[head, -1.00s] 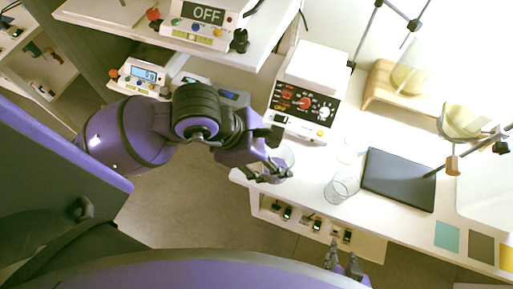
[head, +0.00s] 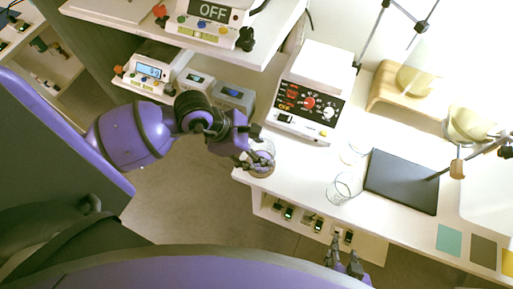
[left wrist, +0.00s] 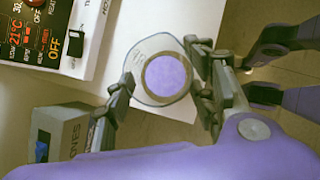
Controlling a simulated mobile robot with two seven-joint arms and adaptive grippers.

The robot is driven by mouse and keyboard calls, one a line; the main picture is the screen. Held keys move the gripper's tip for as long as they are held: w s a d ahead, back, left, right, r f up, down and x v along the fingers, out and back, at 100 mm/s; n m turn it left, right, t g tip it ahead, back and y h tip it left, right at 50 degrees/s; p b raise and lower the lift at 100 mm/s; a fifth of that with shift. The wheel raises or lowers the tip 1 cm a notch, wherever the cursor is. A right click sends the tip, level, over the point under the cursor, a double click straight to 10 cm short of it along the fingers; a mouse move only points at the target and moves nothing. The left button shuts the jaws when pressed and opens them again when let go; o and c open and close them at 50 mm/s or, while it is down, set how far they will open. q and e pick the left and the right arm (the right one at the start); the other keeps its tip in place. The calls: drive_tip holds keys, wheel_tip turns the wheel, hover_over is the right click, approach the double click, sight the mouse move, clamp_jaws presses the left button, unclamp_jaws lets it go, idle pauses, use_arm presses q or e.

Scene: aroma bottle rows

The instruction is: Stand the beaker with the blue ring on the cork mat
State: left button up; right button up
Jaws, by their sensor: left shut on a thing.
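My left gripper (head: 258,160) is shut around a clear glass beaker (head: 270,150) at the left front corner of the white bench. In the left wrist view the gripper's fingers (left wrist: 163,95) stand on either side of the beaker (left wrist: 140,52), which has faint markings. A lilac disc with a brown rim (left wrist: 166,77) shows within its outline; I cannot tell whether it is inside or under the glass. My right gripper (head: 343,262) is open and empty below the bench edge.
Another clear beaker (head: 344,188) stands beside a black slab (head: 401,181). A hotplate (head: 308,105) stands behind my left gripper. A teal square (head: 450,239) and a yellow one (head: 507,259) flank the brown square. A stand with glassware (head: 468,124) is at right.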

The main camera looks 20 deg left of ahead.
use_arm(q)
drive_tip(key=shift+f, duration=0.1)
drive_tip(key=o, duration=1.6)
drive_tip(key=shift+o, duration=0.2)
drive_tip(key=shift+r, duration=0.2)
drive_tip(key=v, duration=1.2)
drive_tip(key=shift+f, duration=0.1)
